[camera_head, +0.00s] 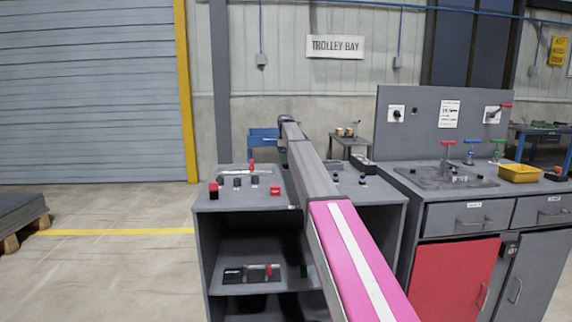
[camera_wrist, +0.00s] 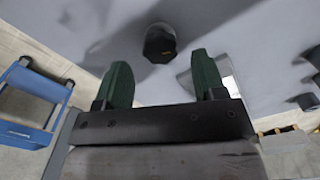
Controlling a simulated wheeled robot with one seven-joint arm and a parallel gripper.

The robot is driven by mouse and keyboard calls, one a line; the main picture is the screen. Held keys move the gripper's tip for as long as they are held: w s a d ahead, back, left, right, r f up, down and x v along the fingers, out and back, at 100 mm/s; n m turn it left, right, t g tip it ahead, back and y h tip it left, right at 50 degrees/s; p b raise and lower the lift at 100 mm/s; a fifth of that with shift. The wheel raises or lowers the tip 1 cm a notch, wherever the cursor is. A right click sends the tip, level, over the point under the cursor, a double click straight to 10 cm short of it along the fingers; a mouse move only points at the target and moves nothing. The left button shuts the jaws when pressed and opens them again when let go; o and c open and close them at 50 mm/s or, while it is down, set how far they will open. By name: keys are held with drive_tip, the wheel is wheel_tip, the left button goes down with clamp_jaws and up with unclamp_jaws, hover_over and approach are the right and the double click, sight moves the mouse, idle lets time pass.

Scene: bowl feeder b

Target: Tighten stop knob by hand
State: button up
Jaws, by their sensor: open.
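A dark, faceted knob (camera_wrist: 160,43) stands on a grey surface in the wrist view. It lies just beyond and between the fingertips of my gripper (camera_wrist: 160,68). The two green fingers are apart, with nothing between them, and do not touch the knob. A grey block with a pale face (camera_wrist: 229,78) is partly hidden behind the right finger. In the head view my arm covers the middle of the grey bench (camera_head: 240,203), and my gripper is mostly hidden behind it. I cannot tell which knob there matches the one in the wrist view.
Several dark knobs (camera_head: 238,181), a red-topped post (camera_head: 213,190) and a red block (camera_head: 275,190) stand on the bench's left part. Small dark fittings (camera_head: 362,179) stand on its right. A blue trolley (camera_wrist: 33,98) is left in the wrist view. A cabinet with a yellow tray (camera_head: 519,173) is at right.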

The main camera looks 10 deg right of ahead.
sight(286, 166)
drive_tip(key=shift+f, duration=1.5)
drive_tip(key=c, duration=0.9)
drive_tip(key=shift+c, duration=0.2)
drive_tip(key=shift+m, duration=0.3)
